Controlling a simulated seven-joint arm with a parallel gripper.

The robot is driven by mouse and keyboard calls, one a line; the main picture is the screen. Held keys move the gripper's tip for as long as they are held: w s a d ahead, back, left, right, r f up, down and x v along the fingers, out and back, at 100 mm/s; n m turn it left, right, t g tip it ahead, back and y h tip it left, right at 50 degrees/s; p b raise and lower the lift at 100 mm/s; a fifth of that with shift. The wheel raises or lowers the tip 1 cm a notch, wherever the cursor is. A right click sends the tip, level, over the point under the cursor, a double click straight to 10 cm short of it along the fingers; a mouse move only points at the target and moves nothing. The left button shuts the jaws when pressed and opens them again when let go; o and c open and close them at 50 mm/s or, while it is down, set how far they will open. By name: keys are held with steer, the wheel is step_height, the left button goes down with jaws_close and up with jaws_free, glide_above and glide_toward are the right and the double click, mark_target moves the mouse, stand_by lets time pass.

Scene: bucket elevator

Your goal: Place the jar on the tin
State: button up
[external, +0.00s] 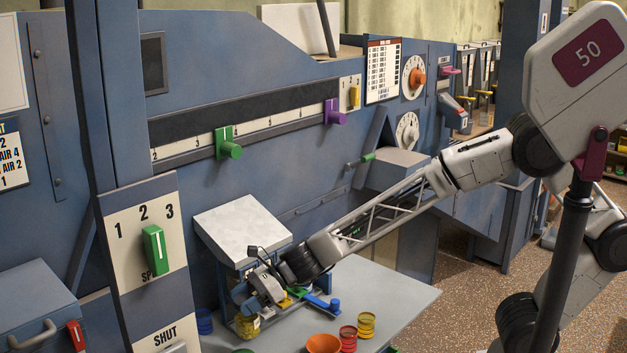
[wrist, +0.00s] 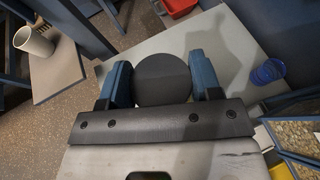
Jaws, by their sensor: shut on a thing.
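My gripper (external: 250,308) is low over the grey table beneath the machine and points downward. In the wrist view its two blue fingers (wrist: 163,84) are closed on either side of a dark round top (wrist: 162,76), which I take as the jar's lid. The external view shows the yellowish jar (external: 247,327) just below the fingers, partly covered by them. Whether its bottom touches anything is hidden. I cannot make out a tin for certain in either view; whatever lies directly under the jar is hidden.
A blue ridged cup (external: 204,321) stands left of the gripper and shows in the wrist view (wrist: 267,71). An orange bowl (external: 323,344), a red ridged container (external: 348,338) and a yellow one (external: 366,325) stand right. The table's right side (external: 405,297) is clear. A box-like housing (external: 242,228) rises behind.

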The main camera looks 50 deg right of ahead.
mark_target(238, 326)
steer(key=s+d+f+n+g, duration=0.1)
steer(key=s+d+n+g, duration=0.3)
steer(key=s+d, duration=0.4)
steer(key=s, duration=0.4)
steer(key=shift+s+g+y, duration=0.15)
steer(key=shift+g+y, duration=0.15)
steer(key=shift+y, duration=0.1)
steer(key=w+a, duration=0.3)
steer(key=w, duration=0.1)
steer(key=w+a+f, duration=0.1)
steer(key=w+a, duration=0.6)
steer(key=a, duration=0.1)
steer(key=shift+w+f, duration=0.35)
steer(key=shift+w, duration=0.05)
steer(key=shift+f, duration=1.75)
steer(key=o, duration=1.4)
steer(key=shift+f, duration=0.1)
steer(key=shift+d, duration=0.15)
